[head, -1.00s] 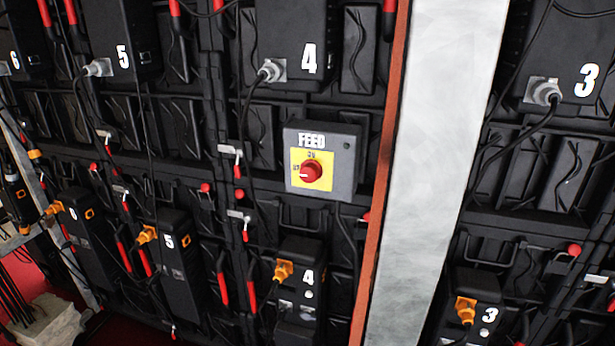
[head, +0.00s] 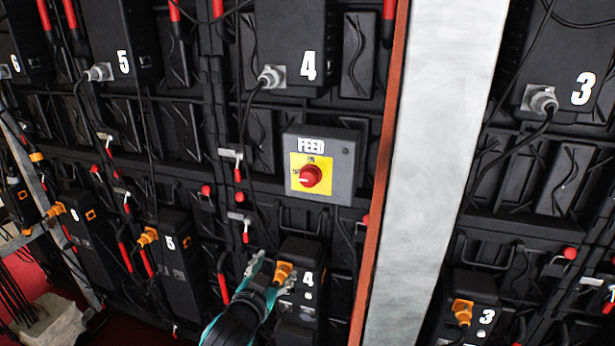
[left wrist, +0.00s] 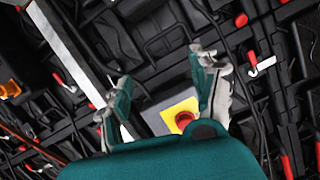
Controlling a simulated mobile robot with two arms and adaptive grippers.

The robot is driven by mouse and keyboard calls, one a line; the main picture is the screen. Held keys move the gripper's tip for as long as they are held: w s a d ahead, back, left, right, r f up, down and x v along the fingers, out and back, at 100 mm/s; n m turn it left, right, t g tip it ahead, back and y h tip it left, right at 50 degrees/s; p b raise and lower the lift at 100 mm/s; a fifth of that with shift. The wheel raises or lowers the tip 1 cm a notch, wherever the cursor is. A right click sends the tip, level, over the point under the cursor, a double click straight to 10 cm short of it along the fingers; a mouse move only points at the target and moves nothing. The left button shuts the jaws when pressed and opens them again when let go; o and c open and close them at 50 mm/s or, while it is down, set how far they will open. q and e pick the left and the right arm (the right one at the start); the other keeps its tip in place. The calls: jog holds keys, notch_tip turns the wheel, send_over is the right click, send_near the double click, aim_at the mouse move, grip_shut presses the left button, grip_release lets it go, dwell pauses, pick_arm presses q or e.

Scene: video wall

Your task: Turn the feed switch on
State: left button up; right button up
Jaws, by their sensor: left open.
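The feed switch is a red rotary knob (head: 311,177) on a yellow plate, on the front of a grey box (head: 344,165) marked FEED. ON is printed above the knob and OFF at its left; its pale mark seems to point left, towards OFF. My left gripper (head: 272,272) is open and empty, below and left of the box, in front of the lower unit marked 4. In the left wrist view, the knob (left wrist: 183,121) shows between the open fingers (left wrist: 162,80), partly hidden by the gripper's body. My right gripper is not in view.
A pale upright post (head: 430,170) with an orange-brown edge stands right of the box. Black units with cables, orange plugs (head: 147,236) and red handles cover the wall. A loose cable hangs left of the box. The space just before the knob looks clear.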

pick_arm(q)
jog(key=s+d+r+t+h, duration=0.1)
jog(key=s+r, duration=0.1)
jog(key=r, duration=0.6)
jog(key=s+d+r+t, duration=0.1)
jog(key=s+r+t, duration=0.1)
jog(key=r, duration=0.6)
jog(key=p, duration=0.3)
send_near(308, 179)
jog(key=shift+m, duration=0.3)
jog(key=x, duration=0.9)
jog(key=shift+w, duration=0.45)
jog(key=c, duration=1.2)
jog(key=shift+o, duration=0.2)
